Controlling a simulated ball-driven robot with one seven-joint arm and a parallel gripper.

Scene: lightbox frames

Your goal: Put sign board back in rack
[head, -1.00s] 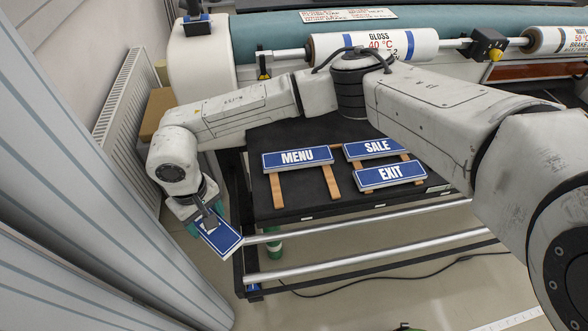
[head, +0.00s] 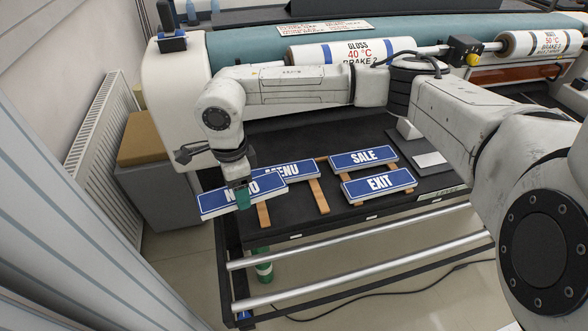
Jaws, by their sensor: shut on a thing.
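My gripper (head: 243,194) is shut on a blue sign board (head: 217,202) with a white border and partly covered white lettering. It holds the board over the front left corner of the black table, in front of the MENU board. The MENU board (head: 298,171) is partly hidden by the held board and gripper. The SALE board (head: 363,157) and the EXIT board (head: 379,183) lie one behind the other to the right. The wooden rack (head: 319,196) shows as brown slats under and beside these boards. Whether the held board touches the rack cannot be told.
Black table (head: 300,216) has metal rails (head: 350,235) along its front. A large roller machine (head: 230,58) with printed rolls stands behind. A grey box with a tan top (head: 152,140) and a radiator (head: 100,120) are at left. A light plate (head: 430,160) lies right of SALE.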

